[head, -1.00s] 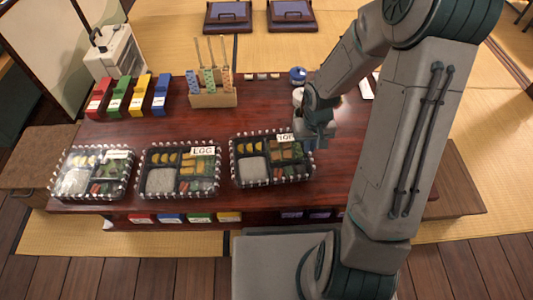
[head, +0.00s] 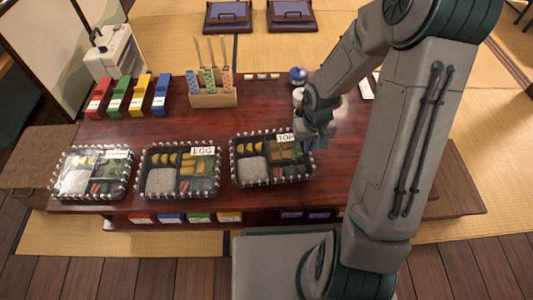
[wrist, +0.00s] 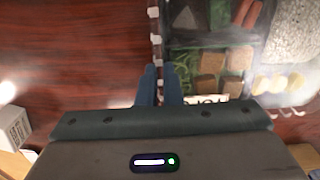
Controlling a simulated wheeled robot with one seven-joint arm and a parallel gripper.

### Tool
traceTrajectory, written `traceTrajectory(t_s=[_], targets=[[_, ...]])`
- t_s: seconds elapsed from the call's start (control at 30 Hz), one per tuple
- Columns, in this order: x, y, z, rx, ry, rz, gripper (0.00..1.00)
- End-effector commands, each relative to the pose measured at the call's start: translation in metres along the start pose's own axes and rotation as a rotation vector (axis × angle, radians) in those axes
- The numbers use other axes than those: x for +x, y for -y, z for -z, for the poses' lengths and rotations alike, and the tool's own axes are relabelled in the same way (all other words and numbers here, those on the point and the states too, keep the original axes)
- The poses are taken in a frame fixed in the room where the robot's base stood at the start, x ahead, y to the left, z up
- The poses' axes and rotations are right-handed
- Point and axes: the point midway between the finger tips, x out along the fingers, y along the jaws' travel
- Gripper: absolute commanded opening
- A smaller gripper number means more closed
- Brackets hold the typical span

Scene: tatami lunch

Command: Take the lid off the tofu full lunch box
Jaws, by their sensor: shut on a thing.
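The tofu lunch box (head: 270,158) is the rightmost of three boxes near the table's front edge. Its clear lid (head: 252,147) lies over rice, tofu and greens, with a label (head: 286,138) partly hidden by my gripper. In the wrist view the lid's edge (wrist: 155,38) runs beside the fingers, and the label (wrist: 206,100) lies just right of them. My gripper (wrist: 160,85) is shut on the lid at the box's right edge; it also shows in the head view (head: 310,142). I see no clear gap between lid and box.
The egg box (head: 180,172) and another labelled box (head: 92,173) stand to the left. Coloured holders (head: 130,95), a wooden utensil stand (head: 212,98) and a blue-topped item (head: 298,75) stand at the back. The table's middle (head: 180,125) is clear.

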Motion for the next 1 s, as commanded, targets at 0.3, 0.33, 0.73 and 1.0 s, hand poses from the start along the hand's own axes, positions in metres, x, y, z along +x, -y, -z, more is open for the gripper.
traceTrajectory(t_s=[0.3,0.33,0.73,1.0], targets=[[-0.002,0.000,0.000,0.000,0.000,0.000,0.00],[-0.003,0.000,0.000,0.000,0.000,0.000,0.00],[-0.027,0.000,0.000,-0.001,0.000,0.000,0.00],[-0.043,0.000,0.000,-0.001,0.000,0.000,0.00]])
